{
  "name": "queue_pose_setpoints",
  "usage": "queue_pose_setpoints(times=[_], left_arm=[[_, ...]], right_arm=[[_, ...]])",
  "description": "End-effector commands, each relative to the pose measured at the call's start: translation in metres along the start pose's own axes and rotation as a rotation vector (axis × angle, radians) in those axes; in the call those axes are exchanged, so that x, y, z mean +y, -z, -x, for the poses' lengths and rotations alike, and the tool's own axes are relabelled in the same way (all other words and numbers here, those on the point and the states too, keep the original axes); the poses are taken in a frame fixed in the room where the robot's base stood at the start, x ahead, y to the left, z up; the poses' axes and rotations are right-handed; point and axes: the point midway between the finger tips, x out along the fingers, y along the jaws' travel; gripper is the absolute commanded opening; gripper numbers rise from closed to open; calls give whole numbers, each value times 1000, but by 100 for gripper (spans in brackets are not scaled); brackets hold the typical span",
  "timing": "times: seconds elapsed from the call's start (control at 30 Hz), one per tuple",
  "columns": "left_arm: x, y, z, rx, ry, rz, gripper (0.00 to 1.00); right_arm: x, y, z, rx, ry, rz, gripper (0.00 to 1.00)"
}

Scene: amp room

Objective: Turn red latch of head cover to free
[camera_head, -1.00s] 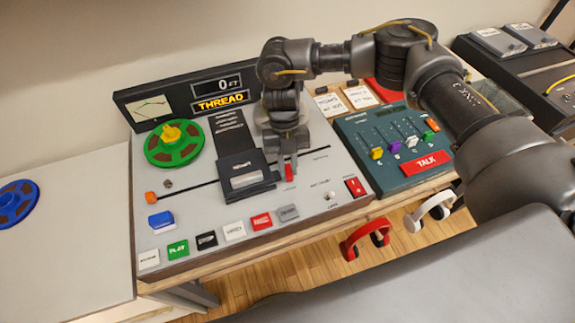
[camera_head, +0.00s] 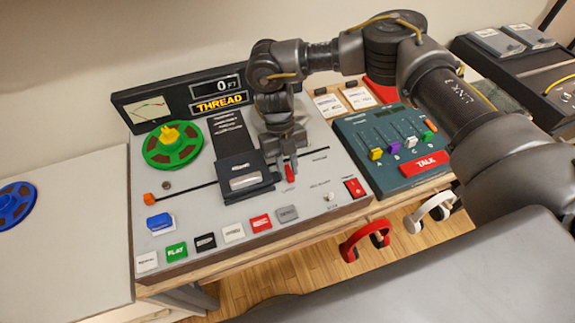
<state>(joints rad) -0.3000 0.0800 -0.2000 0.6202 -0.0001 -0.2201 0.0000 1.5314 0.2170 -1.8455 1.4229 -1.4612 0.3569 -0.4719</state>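The black head cover (camera_head: 243,177) sits in the middle of the grey tape machine (camera_head: 320,190). The small red latch (camera_head: 290,171) stands just right of the cover, above the printed word on the panel. My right gripper (camera_head: 283,167) comes down from above onto the latch, with its fingertips at the latch's upper part. My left gripper is not in view.
A green reel (camera_head: 173,146) is on the machine's left side and a row of coloured buttons (camera_head: 205,242) along its front. A teal mixer (camera_head: 395,145) stands to the right. Red headphones (camera_head: 366,238) hang at the front edge. The left table holds a blue reel (camera_head: 14,203).

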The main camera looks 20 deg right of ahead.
Motion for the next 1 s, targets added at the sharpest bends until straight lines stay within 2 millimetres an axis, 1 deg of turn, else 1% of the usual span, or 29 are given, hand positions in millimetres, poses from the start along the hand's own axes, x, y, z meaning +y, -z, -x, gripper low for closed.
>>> queue_pose_setpoints(times=[0.03,0.13,0.37,0.47,0.57,0.83,1.0], left_arm=[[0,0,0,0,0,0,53],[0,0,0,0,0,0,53],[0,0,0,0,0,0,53],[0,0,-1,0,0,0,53],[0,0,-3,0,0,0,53],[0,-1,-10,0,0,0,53],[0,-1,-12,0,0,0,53]], right_arm=[[0,0,0,1,1,0,27],[0,0,0,0,0,-1,40],[0,0,0,0,-1,-1,40],[0,-1,3,-2,-1,-1,40],[0,-1,14,-4,-1,0,40],[0,-2,67,-7,1,-2,40],[-1,-1,94,-3,1,-2,40]])
